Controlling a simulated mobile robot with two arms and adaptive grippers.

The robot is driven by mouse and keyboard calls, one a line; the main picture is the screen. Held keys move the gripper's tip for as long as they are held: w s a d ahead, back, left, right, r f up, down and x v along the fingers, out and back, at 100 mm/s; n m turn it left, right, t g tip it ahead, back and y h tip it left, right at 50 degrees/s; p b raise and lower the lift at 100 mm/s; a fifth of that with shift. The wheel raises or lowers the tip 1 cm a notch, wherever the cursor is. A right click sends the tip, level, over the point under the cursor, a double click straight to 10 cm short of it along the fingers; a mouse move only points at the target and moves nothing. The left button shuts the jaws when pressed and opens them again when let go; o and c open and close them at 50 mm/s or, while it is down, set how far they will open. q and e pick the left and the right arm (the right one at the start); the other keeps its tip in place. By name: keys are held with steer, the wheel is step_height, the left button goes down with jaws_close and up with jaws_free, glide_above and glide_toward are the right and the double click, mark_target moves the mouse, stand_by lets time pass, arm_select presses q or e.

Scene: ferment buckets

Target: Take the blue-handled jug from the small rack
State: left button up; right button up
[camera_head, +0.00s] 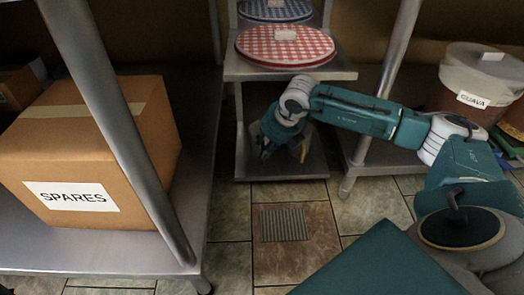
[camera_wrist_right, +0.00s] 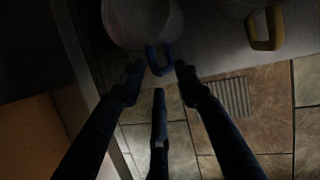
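The small rack (camera_head: 318,168) stands at the back centre, with jugs on its low shelf. In the right wrist view, the jug with the blue handle (camera_wrist_right: 160,62) shows its pale round body (camera_wrist_right: 140,22) at the top. A second jug with a yellow handle (camera_wrist_right: 267,30) is to its right. My right gripper (camera_wrist_right: 157,80) is open, its fingertips apart on either side of the blue handle's near end; I cannot tell whether they touch it. In the head view, my right gripper (camera_head: 266,142) reaches into the rack's lower level and mostly hides the jugs. My left gripper is not in view.
A red-checked round lid (camera_head: 265,46) and a blue-checked one (camera_head: 262,11) are on the rack's shelves above my gripper. A SPARES box (camera_head: 95,135) is on the left shelf. A GUAVA bucket (camera_head: 470,78) stands at right. Metal posts flank the rack; the tiled floor is clear.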

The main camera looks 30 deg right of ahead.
steer(key=shift+w+f, duration=0.15)
steer(key=shift+f, duration=0.15)
jaws_close()
stand_by(0.3)
